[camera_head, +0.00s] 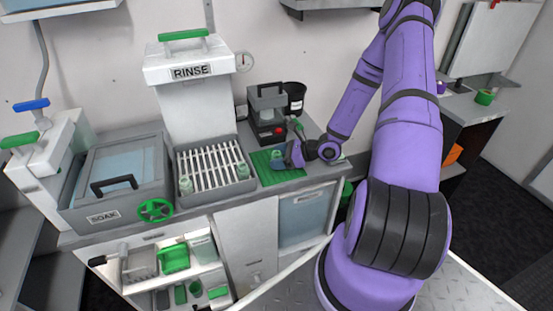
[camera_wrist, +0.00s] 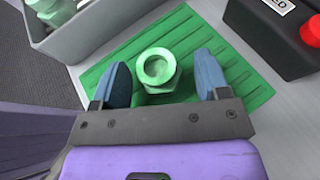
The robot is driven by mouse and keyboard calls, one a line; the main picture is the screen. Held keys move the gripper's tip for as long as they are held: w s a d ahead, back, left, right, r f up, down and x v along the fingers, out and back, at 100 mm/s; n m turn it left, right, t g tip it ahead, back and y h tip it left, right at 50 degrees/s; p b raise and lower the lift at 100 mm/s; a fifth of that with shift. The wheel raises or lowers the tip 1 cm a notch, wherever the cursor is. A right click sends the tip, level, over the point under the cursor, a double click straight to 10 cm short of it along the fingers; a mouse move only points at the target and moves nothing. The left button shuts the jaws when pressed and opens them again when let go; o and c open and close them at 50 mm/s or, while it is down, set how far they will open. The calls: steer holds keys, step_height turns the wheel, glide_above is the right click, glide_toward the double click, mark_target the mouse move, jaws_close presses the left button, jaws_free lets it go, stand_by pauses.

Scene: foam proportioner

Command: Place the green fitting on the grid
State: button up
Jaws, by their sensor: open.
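A pale green fitting (camera_wrist: 157,70) with a round open top and a hex collar stands upright on the ribbed green mat (camera_wrist: 110,75). In the head view the fitting (camera_head: 277,156) shows small on the mat (camera_head: 268,178). My gripper (camera_wrist: 157,82) is open, its blue fingers on either side of the fitting, with gaps visible on both sides. In the head view my gripper (camera_head: 288,156) is low over the mat. The white slatted grid (camera_head: 210,165) lies in the rinse basin, left of the mat. Pale fittings stand on it at the left (camera_head: 186,184) and right (camera_head: 243,171).
The grey basin wall (camera_wrist: 95,32) rises close to the mat's left. A black device with a red button (camera_head: 279,131) stands behind the mat, and a black cup (camera_head: 295,97) is behind that. The lidded soak tank (camera_head: 120,175) is further left.

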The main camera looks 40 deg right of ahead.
steer(key=shift+w+a+f, duration=0.1)
steer(key=shift+w+a, duration=0.1)
steer(key=c, duration=1.1)
